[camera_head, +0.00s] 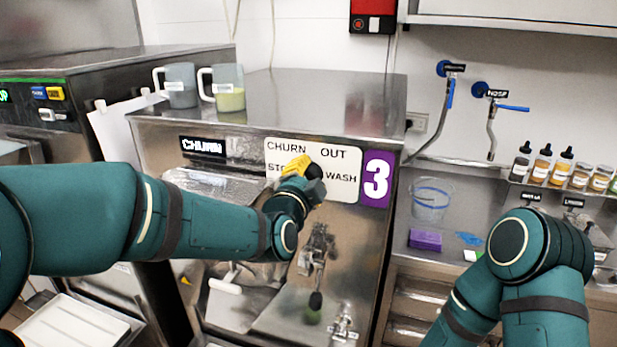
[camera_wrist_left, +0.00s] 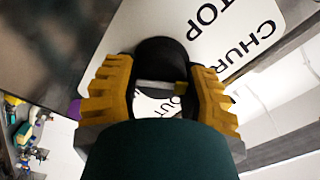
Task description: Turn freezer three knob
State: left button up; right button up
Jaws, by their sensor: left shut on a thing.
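Freezer three (camera_head: 330,95) is a steel machine with a purple "3" sign (camera_head: 376,178). Its white control plate (camera_head: 345,158) reads CHURN, OUT, STOP and WASH, with STOP partly covered. The black knob (camera_head: 315,171) is in the middle of this plate, mostly hidden by my left gripper (camera_head: 298,170). In the left wrist view, the yellow fingers of my left gripper (camera_wrist_left: 158,88) are on either side of the dark round knob (camera_wrist_left: 160,50) and shut on it. Where the knob points cannot be told. My right arm is at the lower right; its gripper is out of view.
Two clear jugs, one empty-looking (camera_head: 178,85) and one with yellow-green content (camera_head: 228,90), stand on the freezer top. A steel counter on the right holds a clear tub (camera_head: 431,200), a purple block (camera_head: 425,240) and several bottles. The outlet spout (camera_head: 317,250) is below the plate.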

pick_arm(q)
jog(key=shift+r, duration=0.15)
jog(key=o, duration=1.2)
jog(key=v, duration=1.2)
